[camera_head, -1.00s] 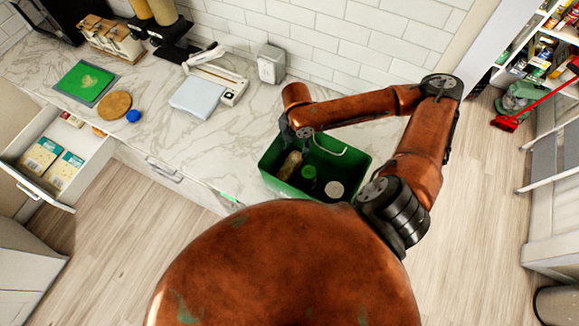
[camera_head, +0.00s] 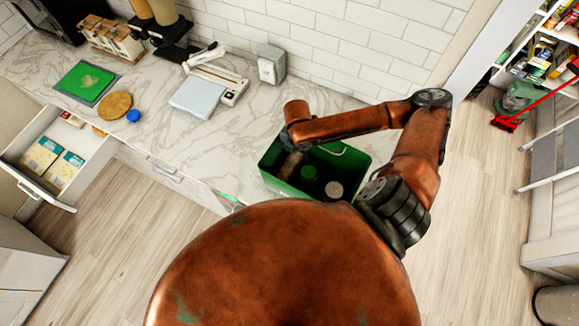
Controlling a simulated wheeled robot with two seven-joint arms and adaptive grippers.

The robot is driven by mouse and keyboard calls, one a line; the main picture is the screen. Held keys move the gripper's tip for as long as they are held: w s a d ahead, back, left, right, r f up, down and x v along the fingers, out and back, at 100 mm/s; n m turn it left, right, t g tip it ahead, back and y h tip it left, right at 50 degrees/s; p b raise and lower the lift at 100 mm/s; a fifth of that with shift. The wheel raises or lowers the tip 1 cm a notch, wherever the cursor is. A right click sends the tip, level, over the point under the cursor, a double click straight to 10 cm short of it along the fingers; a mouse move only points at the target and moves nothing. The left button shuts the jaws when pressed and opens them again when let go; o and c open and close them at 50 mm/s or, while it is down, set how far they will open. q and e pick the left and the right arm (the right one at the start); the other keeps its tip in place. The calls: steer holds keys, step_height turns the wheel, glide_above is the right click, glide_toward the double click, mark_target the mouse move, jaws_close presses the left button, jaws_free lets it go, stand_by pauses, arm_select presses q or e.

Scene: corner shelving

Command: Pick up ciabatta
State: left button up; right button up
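A tan, elongated item that looks like the ciabatta (camera_head: 290,164) stands in the left part of a green crate (camera_head: 318,194), partly in shadow. My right arm reaches over the crate from the right. My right gripper (camera_head: 287,143) points down at the crate's left rear, just above or against the top of the tan item. Its fingers are small, dark and mostly hidden below the wrist, so I cannot tell whether they are open or touching the item. My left gripper is out of view.
The crate also holds a green-topped item (camera_head: 308,174) and a pale round-topped item (camera_head: 334,190). A grey box (camera_head: 272,65) and a white scale-like device (camera_head: 198,97) stand on the marble counter behind. An open drawer (camera_head: 58,165) juts out at left.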

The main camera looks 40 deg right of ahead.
steer(key=c, duration=0.6)
steer(key=shift+r, duration=0.1)
